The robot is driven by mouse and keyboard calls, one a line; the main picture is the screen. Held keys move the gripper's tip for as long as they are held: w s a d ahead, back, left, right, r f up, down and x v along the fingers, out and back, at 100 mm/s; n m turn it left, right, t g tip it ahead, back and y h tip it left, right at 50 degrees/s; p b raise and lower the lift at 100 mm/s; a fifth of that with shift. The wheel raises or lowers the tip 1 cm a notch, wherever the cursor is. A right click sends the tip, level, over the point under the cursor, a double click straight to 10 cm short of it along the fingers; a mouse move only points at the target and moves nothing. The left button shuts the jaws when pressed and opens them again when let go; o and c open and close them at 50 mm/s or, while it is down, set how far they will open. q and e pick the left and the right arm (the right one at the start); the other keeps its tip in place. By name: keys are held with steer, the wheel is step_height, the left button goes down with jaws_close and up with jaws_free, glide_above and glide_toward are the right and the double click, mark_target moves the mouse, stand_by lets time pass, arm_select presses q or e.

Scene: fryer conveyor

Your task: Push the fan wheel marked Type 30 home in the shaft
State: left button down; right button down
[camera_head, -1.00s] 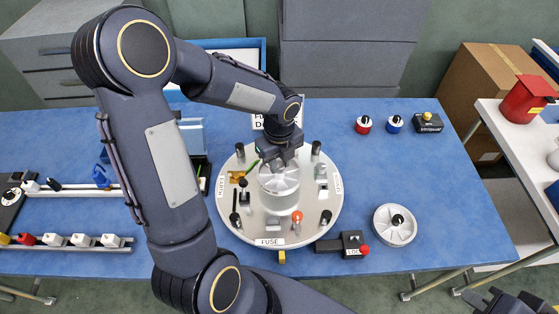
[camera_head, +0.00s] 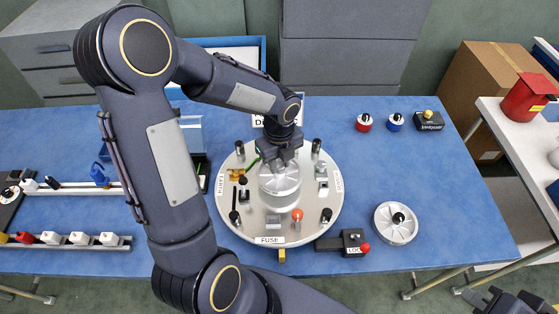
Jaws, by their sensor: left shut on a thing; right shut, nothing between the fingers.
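A pale grey fan wheel (camera_head: 279,183) sits at the middle of the round light plate (camera_head: 246,224). My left gripper (camera_head: 281,160) is over its far side, shut on it; the fingertips are partly hidden by the gripper body. The shaft is hidden beneath the wheel, and no type marking is readable. A second fan wheel (camera_head: 396,224) with a black hub lies on the blue table to the right. My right gripper (camera_head: 489,300) is shut and empty at the lower right edge, away from the table.
Several small parts and posts stand around the wheel on the plate. A black block with a red knob (camera_head: 353,243) lies at the plate's front right. Red (camera_head: 364,122) and blue (camera_head: 394,121) knobs stand at the back right. The blue table (camera_head: 450,190) is clear at right.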

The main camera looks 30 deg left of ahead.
arm_select(q)
steer(key=shift+f+b, duration=0.95)
steer(key=shift+f, duration=0.35)
steer(key=c, duration=1.1)
jaws_free()
steer(key=shift+r, duration=0.1)
steer(key=shift+r+p, duration=2.8)
steer(key=shift+r, duration=0.2)
